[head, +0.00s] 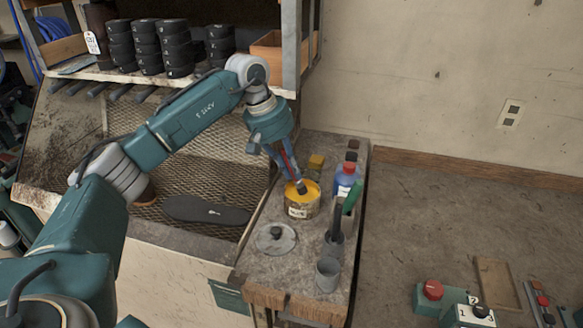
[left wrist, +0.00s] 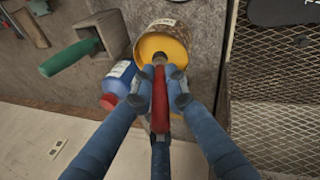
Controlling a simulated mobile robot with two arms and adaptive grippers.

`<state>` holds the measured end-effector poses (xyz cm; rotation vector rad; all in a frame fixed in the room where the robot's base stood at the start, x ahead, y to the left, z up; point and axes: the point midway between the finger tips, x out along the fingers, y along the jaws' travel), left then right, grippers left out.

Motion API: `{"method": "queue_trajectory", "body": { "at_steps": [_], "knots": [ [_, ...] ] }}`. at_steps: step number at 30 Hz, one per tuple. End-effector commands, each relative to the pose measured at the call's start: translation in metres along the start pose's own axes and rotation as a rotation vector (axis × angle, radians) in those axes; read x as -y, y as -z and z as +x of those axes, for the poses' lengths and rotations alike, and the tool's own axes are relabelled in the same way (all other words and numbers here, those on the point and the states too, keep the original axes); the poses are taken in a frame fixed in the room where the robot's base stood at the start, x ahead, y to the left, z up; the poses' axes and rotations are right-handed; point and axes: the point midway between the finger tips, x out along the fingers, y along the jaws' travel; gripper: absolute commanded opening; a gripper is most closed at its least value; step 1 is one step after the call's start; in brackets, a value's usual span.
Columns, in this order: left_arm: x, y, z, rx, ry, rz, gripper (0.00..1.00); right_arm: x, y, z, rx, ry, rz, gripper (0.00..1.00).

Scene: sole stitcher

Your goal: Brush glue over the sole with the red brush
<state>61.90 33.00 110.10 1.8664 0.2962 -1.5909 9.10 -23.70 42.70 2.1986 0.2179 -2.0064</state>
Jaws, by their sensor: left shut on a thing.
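The red brush (left wrist: 159,100) is held by its handle between the blue fingers of my left gripper (head: 293,178), also in the left wrist view (left wrist: 165,88). The gripper is shut on it. The brush points down at the open mouth of the glue can (head: 301,210), which has a yellow inside and also shows in the left wrist view (left wrist: 168,27). The bristles are hidden, so I cannot tell how deep they sit. The dark sole (head: 207,210) lies flat on the mesh left of the can. Part of it shows in the left wrist view (left wrist: 280,12). My right gripper is out of view.
A shelf with black rolls (head: 147,60) is behind. The mesh around the sole is mostly clear.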

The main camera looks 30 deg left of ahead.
Motion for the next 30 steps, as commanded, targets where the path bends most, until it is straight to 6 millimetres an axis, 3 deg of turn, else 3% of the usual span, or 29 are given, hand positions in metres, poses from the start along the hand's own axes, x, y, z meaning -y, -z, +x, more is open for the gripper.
{"method": "queue_trajectory", "body": {
  "at_steps": [30],
  "knots": [
    [0.004,-0.001,0.012,0.0,0.0,0.0,0.0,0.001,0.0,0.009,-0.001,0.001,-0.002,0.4]
  ]
}}
